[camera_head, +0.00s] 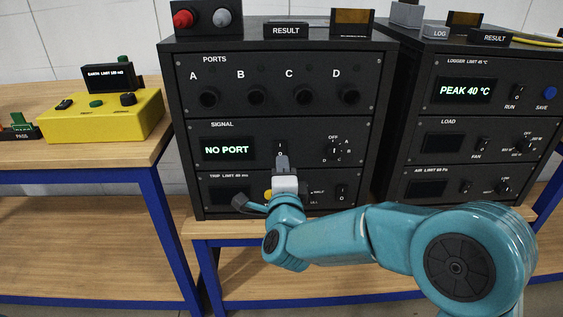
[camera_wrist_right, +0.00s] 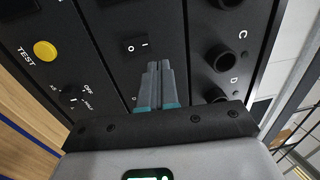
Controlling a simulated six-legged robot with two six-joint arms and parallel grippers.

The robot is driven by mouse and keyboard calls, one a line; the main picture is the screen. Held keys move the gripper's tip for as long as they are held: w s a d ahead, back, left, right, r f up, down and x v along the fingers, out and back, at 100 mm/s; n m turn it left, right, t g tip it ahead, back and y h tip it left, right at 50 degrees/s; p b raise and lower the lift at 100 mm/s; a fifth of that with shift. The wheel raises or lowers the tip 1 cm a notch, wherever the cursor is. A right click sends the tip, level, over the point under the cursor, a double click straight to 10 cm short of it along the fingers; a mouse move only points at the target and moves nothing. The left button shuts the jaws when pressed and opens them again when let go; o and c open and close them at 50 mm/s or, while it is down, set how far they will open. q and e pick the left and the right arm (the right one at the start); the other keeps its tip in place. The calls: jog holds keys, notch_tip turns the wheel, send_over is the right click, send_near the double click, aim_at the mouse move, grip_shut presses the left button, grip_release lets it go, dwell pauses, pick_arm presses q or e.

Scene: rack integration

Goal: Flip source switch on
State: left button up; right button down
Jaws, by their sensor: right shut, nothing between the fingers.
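A small black rocker switch (camera_head: 281,148) sits in the SIGNAL panel, right of a display (camera_head: 228,149) reading "NO PORT". In the right wrist view the switch (camera_wrist_right: 134,46) shows with O and I marks; which side is pressed in is too small to tell. My right gripper (camera_head: 282,160) is in front of the SIGNAL panel, just below the switch in the head view. Its grey fingers (camera_wrist_right: 159,66) are shut together and empty, close beside the switch in the wrist view. Whether they touch the panel cannot be told. My left gripper is out of view.
A rotary selector (camera_head: 335,151) sits right of the switch. Ports A to D (camera_head: 256,97) are above. The TRIP panel below has a yellow button (camera_head: 268,195), partly behind my arm, also in the wrist view (camera_wrist_right: 45,51). A second rack (camera_head: 455,130) stands right, a yellow box (camera_head: 100,122) left.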

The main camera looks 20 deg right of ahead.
jog(key=v, duration=0.2)
jog(key=r+v, duration=0.1)
jog(key=v, duration=0.2)
jog(key=shift+s+r, duration=0.1)
